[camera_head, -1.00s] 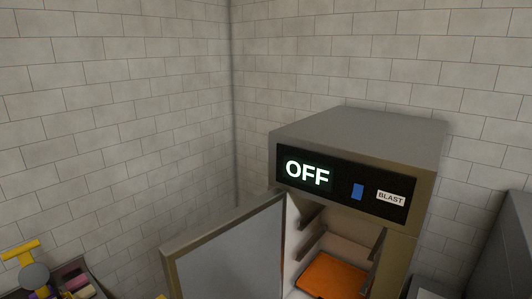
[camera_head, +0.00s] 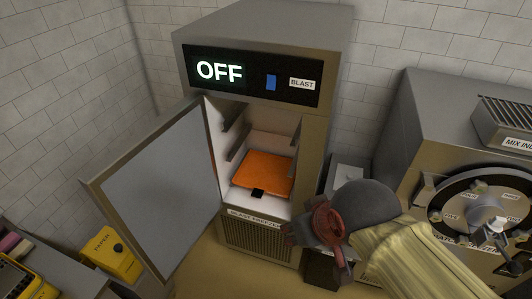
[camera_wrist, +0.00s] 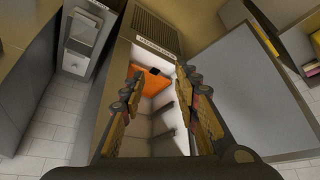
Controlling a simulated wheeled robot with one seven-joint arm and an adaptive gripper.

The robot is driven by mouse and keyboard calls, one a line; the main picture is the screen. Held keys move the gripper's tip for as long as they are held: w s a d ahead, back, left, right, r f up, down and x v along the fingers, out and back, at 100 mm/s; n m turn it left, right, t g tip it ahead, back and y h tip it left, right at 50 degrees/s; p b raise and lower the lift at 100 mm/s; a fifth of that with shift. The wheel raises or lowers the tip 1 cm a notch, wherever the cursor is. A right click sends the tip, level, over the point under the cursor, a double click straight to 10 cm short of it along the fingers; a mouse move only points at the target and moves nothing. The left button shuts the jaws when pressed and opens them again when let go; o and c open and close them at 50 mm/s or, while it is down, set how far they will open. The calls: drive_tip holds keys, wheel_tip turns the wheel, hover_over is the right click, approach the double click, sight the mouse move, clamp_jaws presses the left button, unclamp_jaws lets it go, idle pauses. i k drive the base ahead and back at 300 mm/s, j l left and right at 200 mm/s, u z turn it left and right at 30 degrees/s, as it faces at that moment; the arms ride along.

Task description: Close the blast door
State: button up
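The blast door (camera_head: 155,190) stands wide open, swung out to the left of the blast freezer cabinet (camera_head: 262,28). Its pale inner panel faces the opening, and it also shows on the right in the wrist view (camera_wrist: 255,75). An orange tray (camera_head: 264,172) with a dark tab lies inside on the rails; it shows in the wrist view too (camera_wrist: 152,84). My gripper (camera_head: 316,236) is low in front of the cabinet's right side, apart from the door. In the wrist view its two fingers (camera_wrist: 163,92) are spread, with nothing between them.
The cabinet's panel (camera_head: 250,76) reads OFF. A grey machine (camera_head: 430,140) with a round dial stands at the right. A yellow box (camera_head: 108,257) sits at the lower left near the door's outer edge, beside a dark counter (camera_head: 60,270). Brick walls stand behind.

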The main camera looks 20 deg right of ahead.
sight(158, 190)
drive_tip(key=i+j, duration=0.1)
drive_tip(key=j, duration=0.75)
drive_tip(key=i+j, duration=0.15)
drive_tip(key=j, duration=0.25)
drive_tip(key=i+j+u, duration=0.1)
drive_tip(key=j, duration=0.3)
